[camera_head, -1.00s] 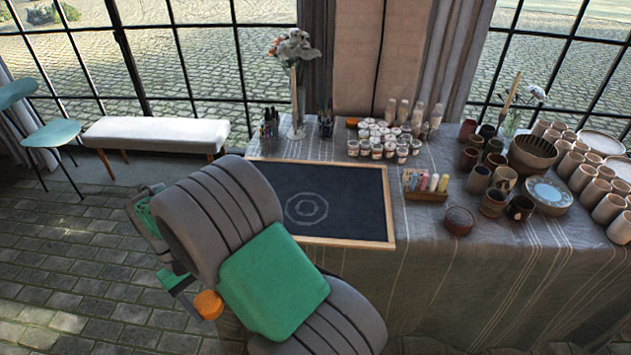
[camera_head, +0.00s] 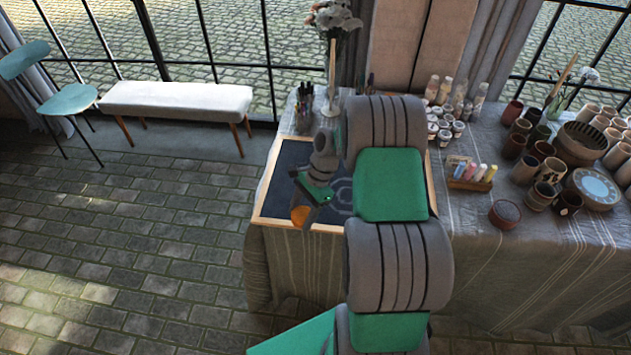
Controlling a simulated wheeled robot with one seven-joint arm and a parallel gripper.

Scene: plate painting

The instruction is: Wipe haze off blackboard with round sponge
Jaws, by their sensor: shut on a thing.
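The blackboard (camera_head: 288,160) lies flat on the table in a light wooden frame, partly hidden behind my arm. A pale ring-shaped haze mark (camera_head: 342,194) shows on its dark surface, its right side close to my arm. My gripper (camera_head: 304,207) is shut on the orange round sponge (camera_head: 299,216). The sponge shows over the front left part of the board, near the front frame edge. I cannot tell whether it touches the board or hangs above it.
A chalk box (camera_head: 470,183) and a small red-brown bowl (camera_head: 504,214) stand right of the board. Paint jars (camera_head: 445,125), cups and a blue-centred plate (camera_head: 594,188) fill the right side. A flower vase (camera_head: 331,100) stands behind the board. A white bench (camera_head: 178,100) is at left.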

